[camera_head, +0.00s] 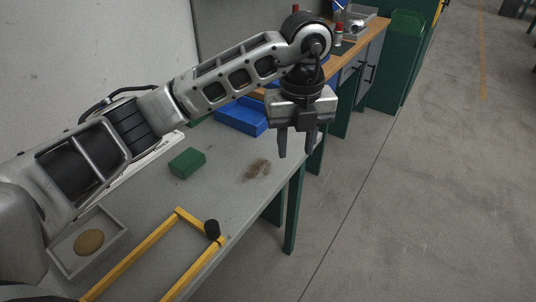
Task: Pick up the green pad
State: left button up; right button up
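The green pad (187,163) is a small dark green block lying on the grey table (218,200), near its back edge beneath my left arm. My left gripper (296,146) hangs fingers down near the table's right edge, to the right of the pad and apart from it. Its two fingers are spread with nothing visible between them. My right gripper is not in view.
A yellow frame (142,250) with a black knob (212,229) lies at the front. A grey tray (112,221) holds a round tan piece (89,242). A brownish patch of debris (257,169) lies right of the pad. A blue bin (240,117) stands behind.

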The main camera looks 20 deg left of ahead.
aim_at(186, 163)
jog(key=z, duration=0.7)
jog(key=i, duration=0.7)
jog(key=u, duration=2.45)
jog(key=i, duration=0.3)
jog(key=z, duration=0.25)
